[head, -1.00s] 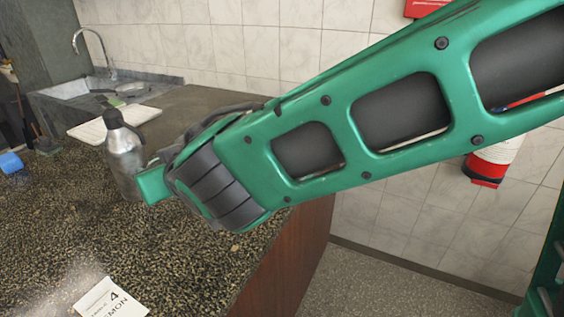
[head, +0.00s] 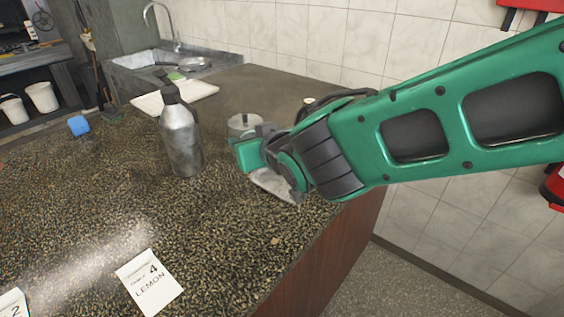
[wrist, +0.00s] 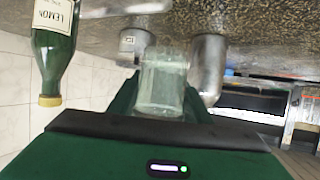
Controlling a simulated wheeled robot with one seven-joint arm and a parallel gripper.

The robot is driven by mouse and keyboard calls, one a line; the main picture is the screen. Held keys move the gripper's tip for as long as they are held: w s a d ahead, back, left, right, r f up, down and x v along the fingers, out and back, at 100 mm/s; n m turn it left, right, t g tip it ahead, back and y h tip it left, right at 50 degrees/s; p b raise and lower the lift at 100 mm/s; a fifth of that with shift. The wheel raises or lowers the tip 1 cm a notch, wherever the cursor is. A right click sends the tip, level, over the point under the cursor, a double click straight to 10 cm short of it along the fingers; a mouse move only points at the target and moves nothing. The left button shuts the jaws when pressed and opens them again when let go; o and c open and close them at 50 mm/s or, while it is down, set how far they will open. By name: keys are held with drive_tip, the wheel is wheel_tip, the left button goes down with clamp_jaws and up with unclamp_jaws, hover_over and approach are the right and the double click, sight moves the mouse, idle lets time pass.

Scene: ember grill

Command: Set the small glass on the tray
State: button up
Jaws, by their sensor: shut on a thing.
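The small clear glass (wrist: 163,85) is between the fingers of my gripper (wrist: 165,100) in the wrist view, where the scene appears upside down. My gripper is shut on it. In the head view my gripper (head: 248,155) is over the dark speckled counter, right of a metal bottle; the glass is not clearly visible there. A pale grey shape (head: 272,184) shows just below the gripper; I cannot tell what it is. A white flat board (head: 176,97) lies near the sink; I cannot tell whether it is the tray.
The metal bottle (head: 180,140) stands close left of my gripper; a grey metal can (head: 243,124) stands behind it. The wrist view shows a green lemon bottle (wrist: 54,50). A lemon card (head: 150,283) lies in front. The counter's left middle is largely clear; its right edge is near.

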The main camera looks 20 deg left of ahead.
drive_tip(key=w+d+f, duration=0.1)
drive_tip(key=w, duration=0.1)
drive_tip(key=w+d+f, duration=0.3)
drive_tip(key=w, duration=0.1)
drive_tip(key=shift+w+d+f, duration=0.3)
drive_tip(key=shift+f, duration=2.1)
drive_tip(key=shift+f, duration=0.1)
drive_tip(key=o, duration=1.1)
drive_tip(key=shift+s+d+r, duration=0.25)
drive_tip(key=shift+d+r, duration=0.05)
drive_tip(key=v, duration=1.1)
drive_tip(key=shift+d+f, duration=0.1)
